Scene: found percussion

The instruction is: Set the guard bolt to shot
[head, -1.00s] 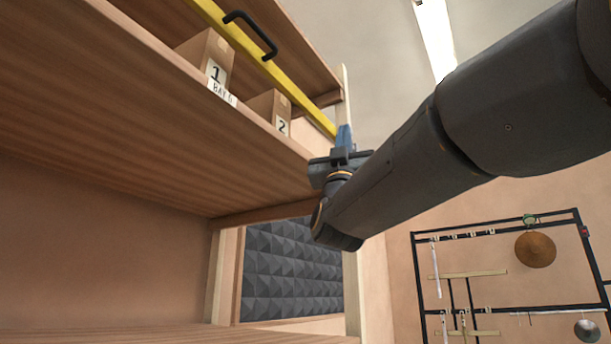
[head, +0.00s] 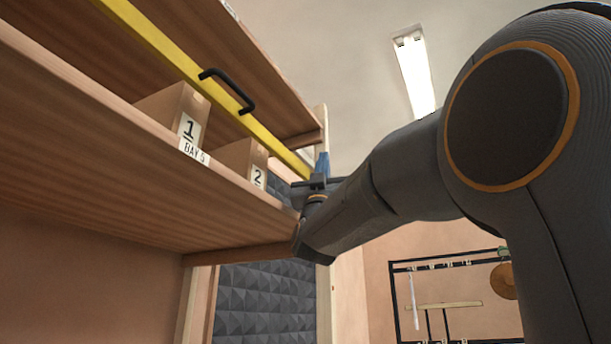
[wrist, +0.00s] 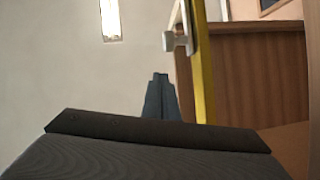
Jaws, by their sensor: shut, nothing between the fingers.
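The guard is a yellow bar (head: 165,45) with a black handle (head: 228,90), running along the front of a wooden shelf. In the wrist view the yellow bar (wrist: 202,70) stands just right of my fingers. A small pale metal fitting (wrist: 178,42) sits on the bar's left side there; it may be the guard bolt, but I cannot tell its position. My gripper (head: 321,163) is at the far end of the bar, near the shelf's post. Its blue-grey fingers (wrist: 160,98) are shut and empty, below the fitting in the wrist picture and apparently apart from it.
Boxes labelled 1 (head: 178,115) and 2 (head: 245,160) stand on the shelf (head: 120,165) behind the bar. The shelf's pale post (head: 325,290) is close to my gripper. A black rack (head: 395,300) with hanging instruments stands farther back at the right.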

